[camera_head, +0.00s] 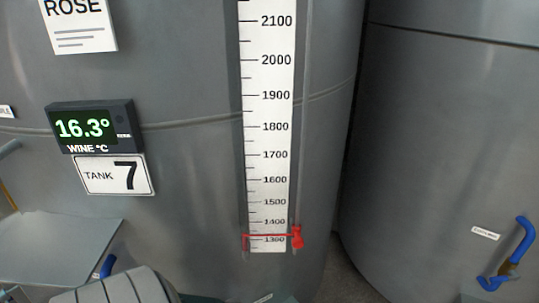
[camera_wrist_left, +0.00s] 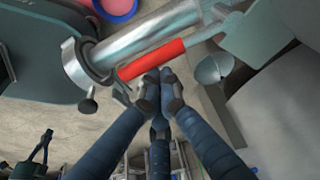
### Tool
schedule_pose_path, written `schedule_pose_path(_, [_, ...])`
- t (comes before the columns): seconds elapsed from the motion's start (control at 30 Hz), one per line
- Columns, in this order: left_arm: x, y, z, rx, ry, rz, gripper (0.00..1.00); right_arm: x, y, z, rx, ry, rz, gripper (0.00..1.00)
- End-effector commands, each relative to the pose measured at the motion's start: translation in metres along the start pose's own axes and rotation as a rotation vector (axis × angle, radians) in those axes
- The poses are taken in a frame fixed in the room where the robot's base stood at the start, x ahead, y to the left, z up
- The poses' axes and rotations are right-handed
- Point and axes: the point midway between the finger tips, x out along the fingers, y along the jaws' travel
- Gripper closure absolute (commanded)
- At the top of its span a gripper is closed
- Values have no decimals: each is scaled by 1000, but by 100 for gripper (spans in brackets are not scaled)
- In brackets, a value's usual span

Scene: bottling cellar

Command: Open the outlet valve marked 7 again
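In the left wrist view, a red lever handle (camera_wrist_left: 152,60) lies alongside a shiny steel pipe (camera_wrist_left: 150,40), roughly in line with it. A clamp ring (camera_wrist_left: 80,62) sits at the pipe's left end. My left gripper (camera_wrist_left: 158,82) has its dark fingers drawn together, with the tips right beside the red handle; I cannot tell whether they touch it. Nothing shows between them. In the head view, the tank 7 sign (camera_head: 113,175) is on the grey tank at the left. No red lever shows there. My right gripper is not in view.
In the head view, a level scale (camera_head: 267,150) with a red marker (camera_head: 297,238) runs down the tank. A temperature display (camera_head: 92,127) is above the sign. Another tank (camera_head: 440,150) stands close at right, with a blue handle (camera_head: 522,240). A pink round thing (camera_wrist_left: 117,8) is in the wrist view.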

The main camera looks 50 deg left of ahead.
Motion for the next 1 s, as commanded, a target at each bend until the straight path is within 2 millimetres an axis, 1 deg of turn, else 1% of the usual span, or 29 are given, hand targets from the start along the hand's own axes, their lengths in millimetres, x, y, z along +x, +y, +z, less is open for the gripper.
schedule_pose_path(0.03, [1, 1, 9, 1, -18, 3, 100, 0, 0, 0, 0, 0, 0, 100])
schedule_pose_path(0.67, [1, 0, 6, 0, -12, 1, 100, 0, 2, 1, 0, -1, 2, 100])
schedule_pose_path(0.77, [1, 0, 1, -1, -8, 0, 100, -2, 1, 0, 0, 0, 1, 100])
schedule_pose_path(0.87, [3, -2, -11, -6, -5, -1, 100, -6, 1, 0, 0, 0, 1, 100])
schedule_pose_path(1.0, [7, -4, -27, -157, -1, -45, 100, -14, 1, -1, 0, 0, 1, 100])
